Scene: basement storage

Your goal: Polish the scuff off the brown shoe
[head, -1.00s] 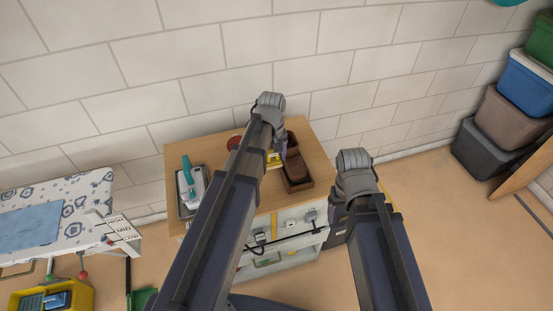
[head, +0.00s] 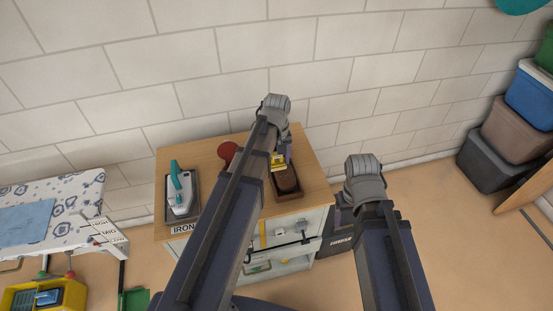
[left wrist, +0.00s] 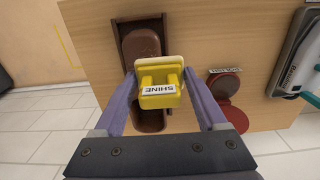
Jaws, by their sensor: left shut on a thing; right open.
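The brown shoe (head: 288,180) lies in a dark brown tray (head: 290,196) on the wooden cabinet top; it also shows in the left wrist view (left wrist: 140,44). My left gripper (left wrist: 160,92) is shut on a yellow polisher (left wrist: 160,98) labelled SHINE. The polisher is over the shoe and hides its middle; I cannot tell whether they touch. In the head view the yellow polisher (head: 278,161) shows beside my left arm. No scuff is visible on the parts of the shoe I see. My right gripper (head: 364,182) is open and empty, to the right of the cabinet.
A red tin (head: 228,151) stands left of my left arm, with its labelled lid (left wrist: 224,80) beside it. A teal and white iron (head: 179,192) rests on a tray at the cabinet's left end. An ironing board (head: 60,190) is further left; stacked bins (head: 512,127) stand at right.

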